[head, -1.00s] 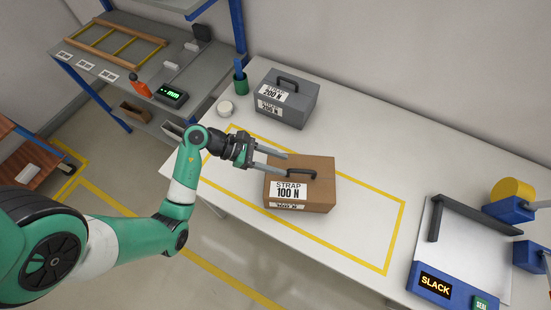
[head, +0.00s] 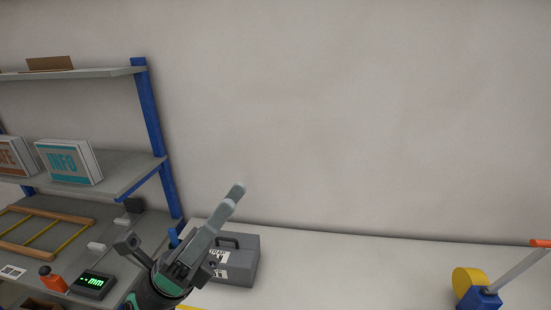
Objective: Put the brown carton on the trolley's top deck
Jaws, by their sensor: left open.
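My left gripper (head: 221,211) is raised at the bottom centre-left of the head view, its fingers pointing up and to the right. It is open with nothing visible between its fingers. It overlaps the left side of a grey case (head: 240,268) with a handle and a white label, which stands on the white table behind. The brown carton is out of view now, below the picture's edge. No trolley shows in this view. My right gripper is not in view.
The white table (head: 350,265) is clear between the grey case and a blue and yellow device (head: 470,290) at right.

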